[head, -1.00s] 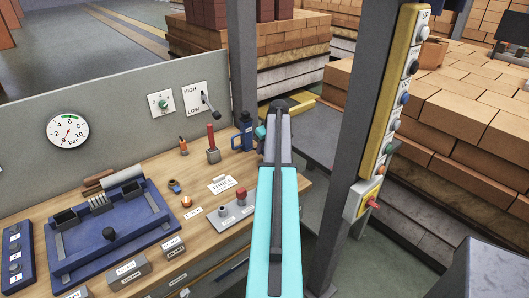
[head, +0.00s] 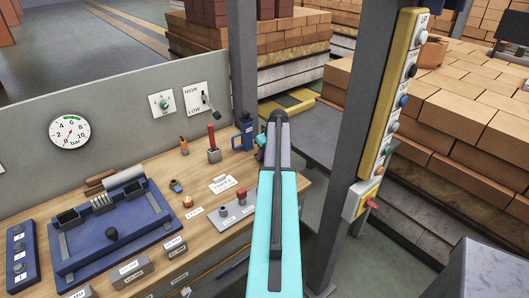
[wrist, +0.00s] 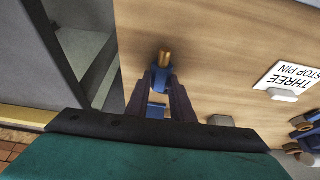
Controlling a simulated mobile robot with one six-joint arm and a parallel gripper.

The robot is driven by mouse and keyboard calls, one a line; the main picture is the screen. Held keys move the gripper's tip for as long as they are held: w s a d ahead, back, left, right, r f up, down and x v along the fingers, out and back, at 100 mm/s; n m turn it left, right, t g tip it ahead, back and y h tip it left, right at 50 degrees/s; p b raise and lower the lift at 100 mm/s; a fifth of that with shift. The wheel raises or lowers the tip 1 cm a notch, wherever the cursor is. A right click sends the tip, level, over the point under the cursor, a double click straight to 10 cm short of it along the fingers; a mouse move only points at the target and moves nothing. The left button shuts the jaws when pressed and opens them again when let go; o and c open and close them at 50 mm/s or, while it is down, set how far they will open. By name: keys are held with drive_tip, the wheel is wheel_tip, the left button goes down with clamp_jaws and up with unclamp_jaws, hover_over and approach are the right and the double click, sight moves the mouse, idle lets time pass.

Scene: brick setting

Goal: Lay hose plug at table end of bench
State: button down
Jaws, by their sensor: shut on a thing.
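My gripper (wrist: 162,88) is shut on a blue piece with a brass tip, which looks like the hose plug (wrist: 163,60). In the wrist view the plug sticks out beyond the dark fingers over the wooden bench top (wrist: 210,35). I cannot tell whether it touches the wood. The bench edge and a grey surface lie to the left in that view. In the head view my arm hides the plug and most of the gripper at the right end of the bench (head: 150,178).
The grey table (head: 312,135) stands beyond the bench's right end, with a grey post (head: 340,150) at right. A blue tray fixture (head: 115,235) fills the left.

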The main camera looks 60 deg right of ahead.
drive_tip(key=shift+f, duration=0.15)
drive_tip(key=c, duration=1.5)
unclamp_jaws()
drive_tip(key=shift+c, duration=0.2)
drive_tip(key=shift+r, duration=0.25)
drive_tip(key=b+v, duration=0.3)
drive_tip(key=v, duration=0.8)
drive_tip(key=shift+s+r, duration=0.2)
drive_tip(key=shift+r, duration=0.15)
